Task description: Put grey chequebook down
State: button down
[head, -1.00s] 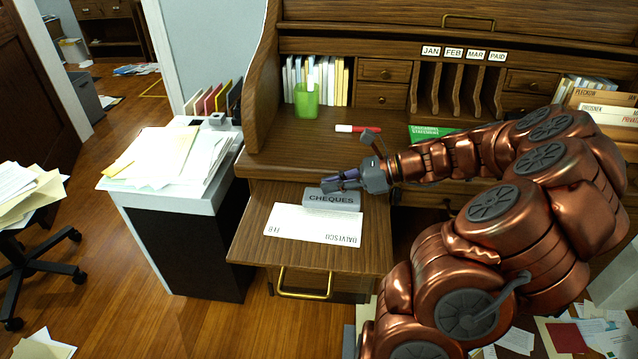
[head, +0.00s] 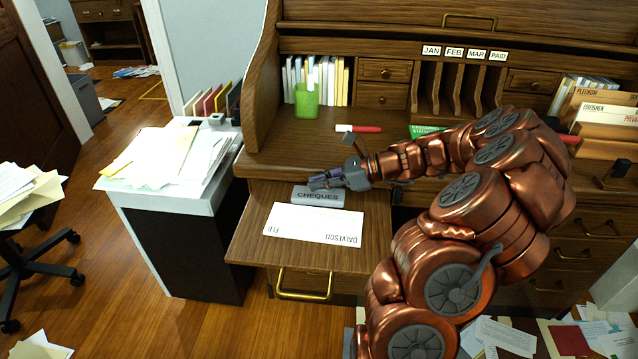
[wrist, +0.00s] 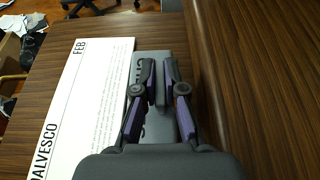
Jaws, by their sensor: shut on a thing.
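The grey chequebook (head: 318,196), marked CHEQUES, is at the pull-out board (head: 250,245) of the desk, just behind a white paper (head: 313,225) marked DALVESCO and FEB. My gripper (head: 318,183) is at the chequebook's back edge. In the wrist view the gripper (wrist: 160,88) is shut on the chequebook (wrist: 151,62), with the fingers covering part of its lettering. The white paper (wrist: 85,95) lies close beside it on the left. I cannot tell whether the chequebook touches the board.
A cabinet piled with papers (head: 165,152) is at the left. The raised desk edge (wrist: 230,90) runs close to the gripper's right in the wrist view.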

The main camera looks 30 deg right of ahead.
jog(key=c, duration=1.2)
grip_release()
jog(key=shift+c, duration=0.2)
